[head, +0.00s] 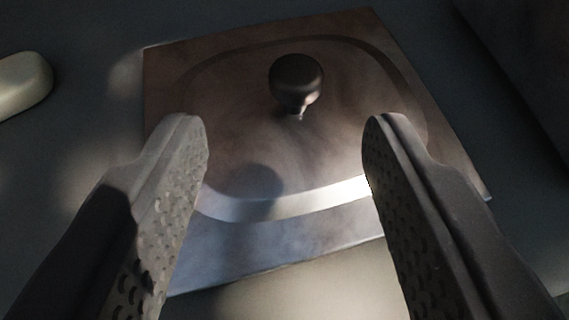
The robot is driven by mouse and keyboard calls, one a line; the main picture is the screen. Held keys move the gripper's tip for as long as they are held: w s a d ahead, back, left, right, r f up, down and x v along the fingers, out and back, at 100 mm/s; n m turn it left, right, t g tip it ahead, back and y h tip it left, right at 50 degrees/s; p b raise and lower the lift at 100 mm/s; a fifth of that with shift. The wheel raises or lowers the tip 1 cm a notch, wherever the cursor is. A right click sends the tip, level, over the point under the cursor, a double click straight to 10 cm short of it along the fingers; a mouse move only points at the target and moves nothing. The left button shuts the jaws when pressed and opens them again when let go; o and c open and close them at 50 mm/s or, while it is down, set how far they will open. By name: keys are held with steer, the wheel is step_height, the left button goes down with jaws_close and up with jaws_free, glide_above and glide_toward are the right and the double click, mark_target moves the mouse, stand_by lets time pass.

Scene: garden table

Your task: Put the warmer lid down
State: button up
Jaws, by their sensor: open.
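The warmer lid (250,160) is a square metal plate with a raised rounded ridge and a dark round knob (296,80) on top. It lies in the middle of the head view, turned slightly, with its knob up. My gripper (285,125) is open and empty, with one textured finger on each side of the lid's near part. The knob stands beyond the fingertips, between their lines, and no finger appears to touch it. The fingers hide parts of the lid's left and right sides. What lies directly under the lid is hidden.
A pale rounded object (22,82) is at the left edge, partly out of view. A dark surface or block (525,60) fills the upper right. A pale surface (310,290) shows in front of the lid's near edge. Dark grey surface surrounds the lid.

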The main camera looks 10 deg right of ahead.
steer(key=v, duration=0.4)
steer(key=shift+s+r+p, duration=0.1)
steer(key=shift+s+p, duration=0.15)
steer(key=shift+p, duration=0.05)
steer(key=shift+s+a+r, duration=0.15)
steer(key=shift+s, duration=0.4)
steer(key=s+a+r, duration=0.1)
steer(key=a+r, duration=0.3)
steer(key=r, duration=0.6)
steer(key=s+a+r+t, duration=0.1)
steer(key=s+a+r, duration=0.1)
steer(key=r, duration=0.9)
steer(key=s+a+r+t, duration=0.1)
steer(key=a+r, duration=0.4)
steer(key=r, duration=0.6)
steer(key=shift+s+a+n, duration=0.35)
steer(key=shift+n, duration=0.05)
steer(key=shift+o, duration=0.3)
steer(key=s+a+r+n+y, duration=0.1)
steer(key=s+a+r+y, duration=0.1)
steer(key=s+a+r, duration=0.3)
step_height(320, 180, up, 3)
steer(key=shift+s+a+r+t, duration=0.1)
steer(key=shift+s+a+t, duration=0.25)
steer(key=shift+s, duration=0.45)
